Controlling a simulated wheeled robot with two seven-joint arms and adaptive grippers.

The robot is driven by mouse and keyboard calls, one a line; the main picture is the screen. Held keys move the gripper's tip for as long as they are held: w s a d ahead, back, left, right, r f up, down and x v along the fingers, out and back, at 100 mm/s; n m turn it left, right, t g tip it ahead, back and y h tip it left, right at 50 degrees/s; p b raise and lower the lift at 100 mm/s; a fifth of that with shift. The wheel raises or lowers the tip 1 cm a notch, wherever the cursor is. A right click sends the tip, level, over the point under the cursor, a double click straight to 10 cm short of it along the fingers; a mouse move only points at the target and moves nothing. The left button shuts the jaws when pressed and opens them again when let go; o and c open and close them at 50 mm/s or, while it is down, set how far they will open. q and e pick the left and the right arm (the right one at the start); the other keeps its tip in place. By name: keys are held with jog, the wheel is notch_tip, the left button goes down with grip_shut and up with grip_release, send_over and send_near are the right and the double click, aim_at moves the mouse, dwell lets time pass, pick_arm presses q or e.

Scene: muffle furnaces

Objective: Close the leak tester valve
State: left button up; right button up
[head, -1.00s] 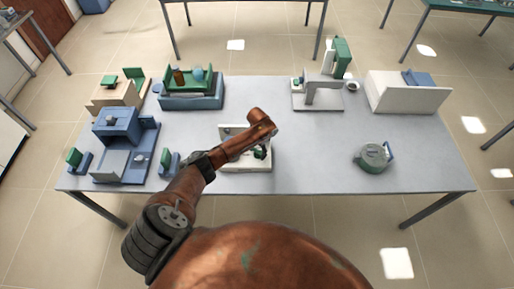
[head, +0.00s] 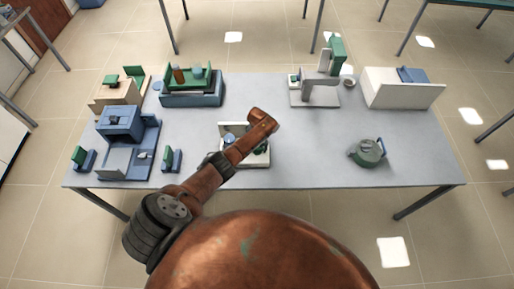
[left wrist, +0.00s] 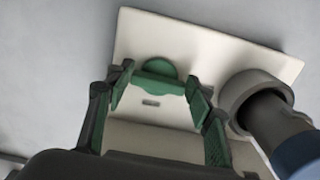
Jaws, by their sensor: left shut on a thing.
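The leak tester (head: 226,129) is a small cream-white unit near the front middle of the table, partly covered by my left arm in the head view. Its pale base plate (left wrist: 150,38) fills much of the left wrist view. A green rounded valve handle (left wrist: 157,70) stands on the plate. My left gripper (left wrist: 158,88) is around this handle, with a green-padded finger on each side, shut on it. In the head view the left gripper (head: 262,148) is mostly hidden under the copper-coloured wrist. My right gripper is not in view.
A grey collar with a dark, blue-ended cylinder (left wrist: 275,125) rises beside the handle. Blue equipment (head: 122,125) stands at left, a round green-grey device (head: 368,153) at right, and a white box (head: 402,94) at back right. The grey table (head: 310,150) is clear right of the tester.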

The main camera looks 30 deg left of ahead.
aim_at(257, 149)
pick_arm(q)
jog(key=shift+w+r+n, duration=0.1)
jog(key=shift+w+n, duration=0.1)
jog(key=shift+n, duration=0.1)
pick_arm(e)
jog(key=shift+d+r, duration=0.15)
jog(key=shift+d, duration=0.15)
pick_arm(q)
jog(key=o, duration=1.2)
jog(key=shift+s, duration=0.1)
jog(key=shift+c, duration=0.2)
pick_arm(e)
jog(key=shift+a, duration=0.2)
pick_arm(q)
notch_tip(257, 149, up, 12)
